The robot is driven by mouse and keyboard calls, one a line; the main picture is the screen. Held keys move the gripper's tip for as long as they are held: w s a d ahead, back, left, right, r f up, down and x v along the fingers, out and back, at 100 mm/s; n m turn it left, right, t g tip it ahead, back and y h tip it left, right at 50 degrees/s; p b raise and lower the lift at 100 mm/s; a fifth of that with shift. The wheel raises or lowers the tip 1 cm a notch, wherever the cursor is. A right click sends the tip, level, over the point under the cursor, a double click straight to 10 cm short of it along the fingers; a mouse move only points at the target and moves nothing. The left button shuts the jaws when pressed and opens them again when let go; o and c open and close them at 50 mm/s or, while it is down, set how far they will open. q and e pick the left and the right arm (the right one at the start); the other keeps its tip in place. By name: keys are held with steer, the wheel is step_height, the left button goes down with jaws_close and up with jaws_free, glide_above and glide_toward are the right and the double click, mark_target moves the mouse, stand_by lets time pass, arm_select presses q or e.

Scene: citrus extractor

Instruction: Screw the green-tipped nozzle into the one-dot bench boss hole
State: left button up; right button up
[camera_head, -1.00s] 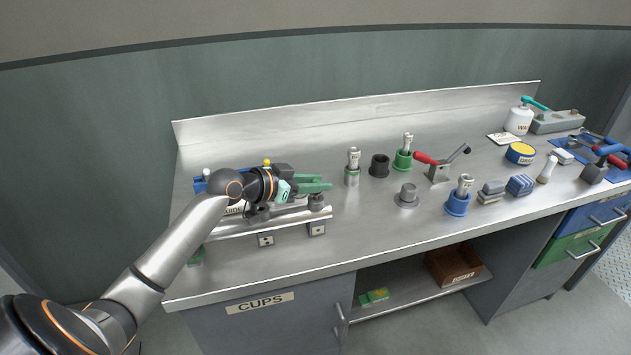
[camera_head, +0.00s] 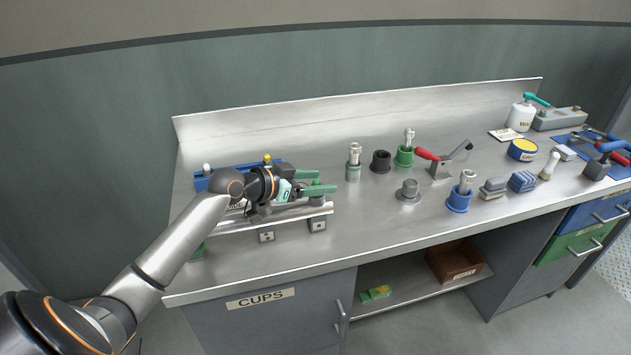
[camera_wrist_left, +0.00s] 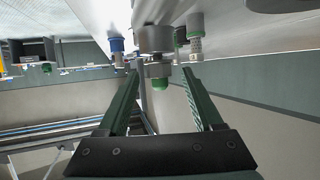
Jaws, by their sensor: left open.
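My left gripper (camera_head: 320,182) has green fingers and is open above the right end of the bench rail. A small green tip (camera_head: 317,182) shows between the fingers, above a grey round boss (camera_head: 318,200). In the left wrist view, where the bench is at the top, the open fingers (camera_wrist_left: 160,75) stand on either side of the green tip (camera_wrist_left: 160,84), with gaps. The tip projects from the wide grey cylinder (camera_wrist_left: 156,40); how deep it sits is hidden. Dot plates are on the rail front, left (camera_head: 266,236) and right (camera_head: 318,223); their dots are too small to count. My right gripper is out of view.
A blue rack (camera_head: 204,184) behind the rail holds yellow-tipped (camera_head: 267,158) and white-tipped (camera_head: 207,168) pieces. To the right stand a metal fitting (camera_head: 354,160), a black cup (camera_head: 381,161), a green holder (camera_head: 404,156), a grey flanged post (camera_head: 408,190) and a blue holder (camera_head: 459,200).

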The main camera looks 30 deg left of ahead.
arm_select(q)
steer(key=shift+s, duration=0.1)
steer(key=b+v, duration=0.1)
steer(key=v, duration=1.1)
steer(key=shift+a+r, duration=0.15)
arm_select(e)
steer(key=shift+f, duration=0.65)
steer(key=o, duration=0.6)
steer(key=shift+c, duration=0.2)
